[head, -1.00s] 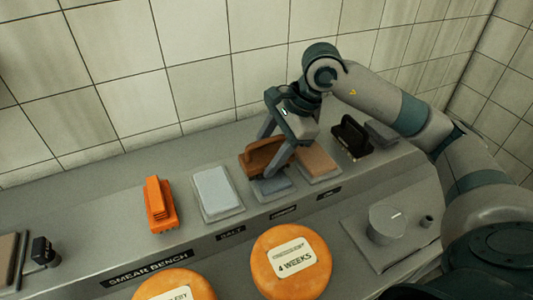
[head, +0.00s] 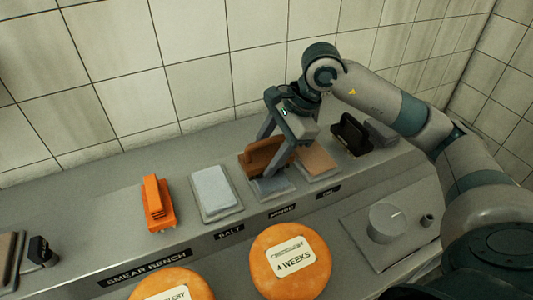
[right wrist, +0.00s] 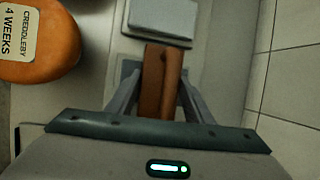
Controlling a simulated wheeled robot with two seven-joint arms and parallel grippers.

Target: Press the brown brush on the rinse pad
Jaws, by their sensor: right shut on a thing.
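My right gripper (head: 275,150) is shut on the brown brush (head: 262,156), with a finger on each side of it. The brush also shows between the fingers in the right wrist view (right wrist: 161,75). It is at the blue-grey pad (head: 273,189), covering the pad's back part. That pad has a small dark label in front, too blurred to read surely. I cannot tell whether the brush's underside touches the pad. My left gripper is out of view.
A pale pad (head: 214,190) stands left, by the SALT label, with an orange brush (head: 157,203) beyond it. A brown pad (head: 316,161) and a black brush (head: 350,135) are close on the right. Cheese wheels (head: 290,262) are in front.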

